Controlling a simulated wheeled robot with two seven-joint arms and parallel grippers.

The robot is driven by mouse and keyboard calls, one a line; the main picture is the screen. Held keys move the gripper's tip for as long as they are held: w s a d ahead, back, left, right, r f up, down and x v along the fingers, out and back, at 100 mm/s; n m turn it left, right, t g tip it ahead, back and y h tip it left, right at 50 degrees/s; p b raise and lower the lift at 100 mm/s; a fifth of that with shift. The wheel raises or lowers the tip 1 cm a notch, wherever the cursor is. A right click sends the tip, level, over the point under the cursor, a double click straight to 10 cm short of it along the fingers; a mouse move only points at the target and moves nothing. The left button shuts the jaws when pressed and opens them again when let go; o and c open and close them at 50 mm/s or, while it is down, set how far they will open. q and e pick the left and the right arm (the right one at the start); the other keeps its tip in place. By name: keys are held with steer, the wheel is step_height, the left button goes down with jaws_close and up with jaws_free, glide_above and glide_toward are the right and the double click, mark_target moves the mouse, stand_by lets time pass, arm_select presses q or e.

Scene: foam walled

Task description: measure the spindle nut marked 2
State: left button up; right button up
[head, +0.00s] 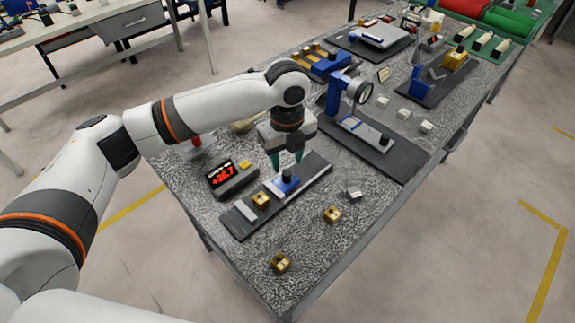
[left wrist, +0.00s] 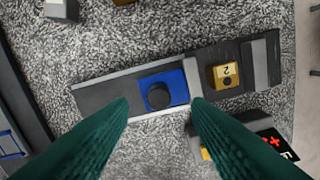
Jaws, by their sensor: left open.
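The brass spindle nut marked 2 (left wrist: 226,76) lies on the dark measuring fixture (head: 312,181), between a grey end block (left wrist: 266,64) and the grey jaw beside the blue slide (left wrist: 178,84). A narrow gap shows on both sides of the nut in the left wrist view. The nut also shows in the head view (head: 261,200). The slide carries a round black knob (left wrist: 158,96). My left gripper (head: 287,163) points down over the slide, open, its green fingers either side of the knob in the wrist view. Whether they touch it cannot be told. My right gripper is out of view.
A display (head: 229,178) reading +36.7 in red stands left of the fixture. Two more brass nuts (head: 332,214) (head: 281,262) and a grey-white block (head: 354,194) lie to its right and front. A blue dial gauge stand (head: 341,92) is behind.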

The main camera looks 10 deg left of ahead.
mark_target(287, 172)
arm_select(q)
step_height(287, 172, down, 4)
steer(key=shift+w+r, duration=0.1)
steer(key=shift+r, duration=0.05)
steer(key=shift+f, duration=0.35)
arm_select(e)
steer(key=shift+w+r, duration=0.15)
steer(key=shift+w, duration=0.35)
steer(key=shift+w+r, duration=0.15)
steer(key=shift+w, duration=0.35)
arm_select(q)
steer(key=shift+c, duration=0.5)
